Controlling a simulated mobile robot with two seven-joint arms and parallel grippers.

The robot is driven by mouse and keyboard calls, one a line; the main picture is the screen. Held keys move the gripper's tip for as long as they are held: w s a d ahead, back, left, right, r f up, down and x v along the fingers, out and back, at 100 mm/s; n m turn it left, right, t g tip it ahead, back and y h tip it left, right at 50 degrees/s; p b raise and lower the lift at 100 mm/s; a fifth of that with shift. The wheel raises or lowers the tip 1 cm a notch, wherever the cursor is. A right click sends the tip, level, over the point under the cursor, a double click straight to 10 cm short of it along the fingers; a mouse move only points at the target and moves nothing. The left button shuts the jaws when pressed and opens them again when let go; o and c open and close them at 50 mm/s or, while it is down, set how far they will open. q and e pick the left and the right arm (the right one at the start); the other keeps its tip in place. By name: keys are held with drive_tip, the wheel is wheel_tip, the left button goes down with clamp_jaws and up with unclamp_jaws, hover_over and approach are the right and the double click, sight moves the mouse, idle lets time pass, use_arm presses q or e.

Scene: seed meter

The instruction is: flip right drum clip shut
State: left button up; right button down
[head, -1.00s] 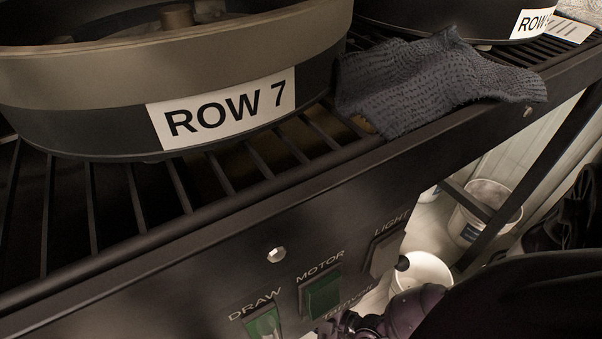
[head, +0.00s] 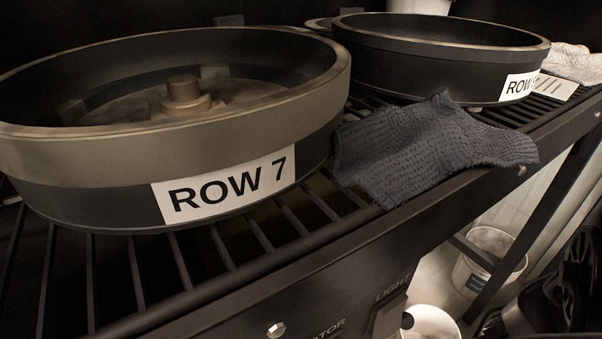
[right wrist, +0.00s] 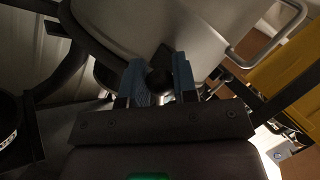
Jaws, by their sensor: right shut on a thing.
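Two dark round drums stand on a slatted rack. The left drum (head: 180,110) has a pale label reading ROW 7 and a round central hub. The right drum (head: 430,70) has a pale label starting with ROW; its last character is unclear. A small dark block (head: 229,20) shows behind the left drum's far rim, and another (head: 350,11) behind the right drum's. I cannot tell whether either is a clip. In the right wrist view, my right gripper (right wrist: 159,84) has blue fingers shut on a dark rounded knob-like thing (right wrist: 160,80). My left gripper is not in view.
A dark grey cloth (head: 430,150) lies over the rack (head: 250,245) at its front edge, between the drums. White buckets (head: 488,255) stand below to the right. The right wrist view shows a grey curved surface (right wrist: 150,28) and a yellow thing (right wrist: 290,75).

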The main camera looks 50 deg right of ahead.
drive_tip(key=shift+w+a+f+m+y, duration=0.1)
drive_tip(key=shift+a+f+m+y, duration=0.2)
drive_tip(key=shift+a+m, duration=0.1)
idle(0.3)
drive_tip(key=c, duration=0.9)
unclamp_jaws()
drive_tip(key=p+v, duration=0.1)
drive_tip(key=v, duration=1)
drive_tip(key=shift+f, duration=0.15)
